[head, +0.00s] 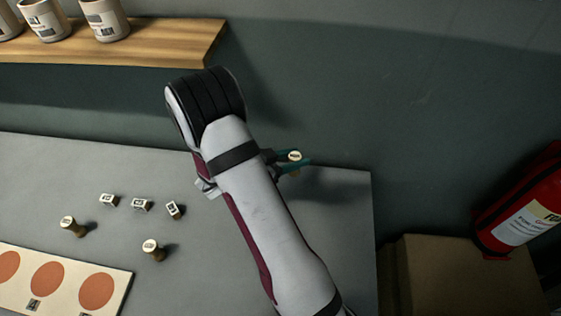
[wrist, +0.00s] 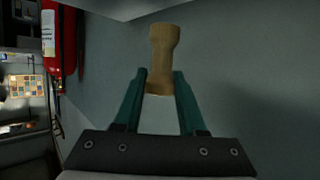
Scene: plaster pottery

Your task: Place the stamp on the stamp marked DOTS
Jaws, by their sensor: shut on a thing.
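My gripper (head: 301,158) is shut on a wooden stamp (head: 294,156), held near the table's far right corner. In the wrist view the stamp (wrist: 163,55) is a tan turned piece between the teal fingertips of my gripper (wrist: 160,76). Its pale, dark-marked end shows in the head view. Two more round wooden stamps stand on the table, one at the left (head: 69,224) and one nearer the front (head: 151,246). Small pale blocks with dark marks sit behind them: left (head: 109,200), middle (head: 141,205) and right (head: 174,210). I cannot read which one says DOTS.
A pale board (head: 67,262) with orange discs lies at the front left of the grey table (head: 40,180). A wooden shelf (head: 150,44) with pots is at the upper left. A red extinguisher (head: 520,205) and a cardboard box (head: 450,275) are beyond the table's right edge.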

